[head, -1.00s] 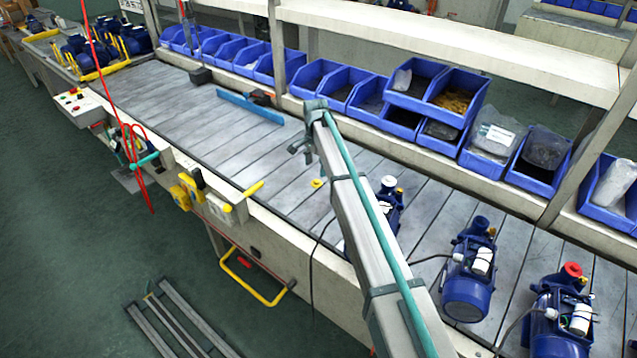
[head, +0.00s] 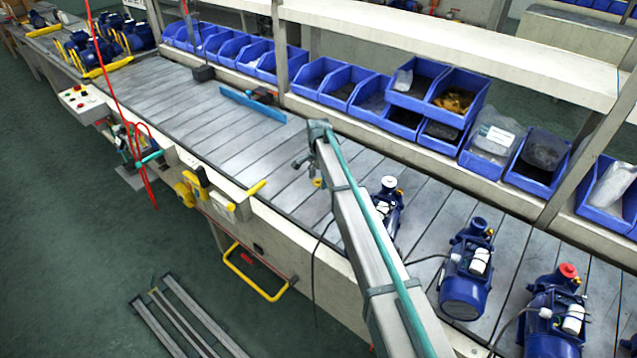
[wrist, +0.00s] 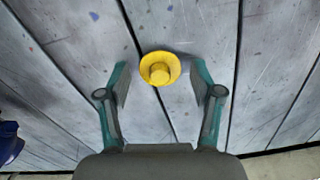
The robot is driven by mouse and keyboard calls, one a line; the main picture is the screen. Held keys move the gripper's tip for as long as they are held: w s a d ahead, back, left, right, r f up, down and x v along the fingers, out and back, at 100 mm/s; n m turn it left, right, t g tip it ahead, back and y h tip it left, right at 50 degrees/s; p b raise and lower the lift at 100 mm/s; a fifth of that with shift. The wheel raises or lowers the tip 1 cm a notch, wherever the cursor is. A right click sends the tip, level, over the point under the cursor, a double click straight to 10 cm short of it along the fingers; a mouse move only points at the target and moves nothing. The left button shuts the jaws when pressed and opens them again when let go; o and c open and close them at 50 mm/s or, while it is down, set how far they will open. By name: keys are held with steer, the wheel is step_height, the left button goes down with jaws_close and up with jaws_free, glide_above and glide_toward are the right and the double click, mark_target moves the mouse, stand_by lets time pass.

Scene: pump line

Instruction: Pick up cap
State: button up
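The cap is a small yellow flanged piece with a raised round middle. In the wrist view the cap (wrist: 159,69) lies on the grey slatted bench top, just ahead of and between my gripper's fingertips. In the head view the cap (head: 317,183) is a small yellow spot on the bench, partly hidden by my arm. My gripper (wrist: 160,82) is open, with one finger on each side and a gap to the cap on both sides. It appears above the bench in the head view (head: 304,165). How high it is above the cap I cannot tell.
Blue pumps (head: 467,270) stand along the bench to the right, one (head: 388,200) close behind my arm. Blue bins (head: 323,75) line the back. A blue bar (head: 252,105) lies to the left.

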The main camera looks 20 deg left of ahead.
steer(key=c, duration=0.5)
steer(key=shift+o, duration=0.2)
steer(key=shift+r, duration=0.1)
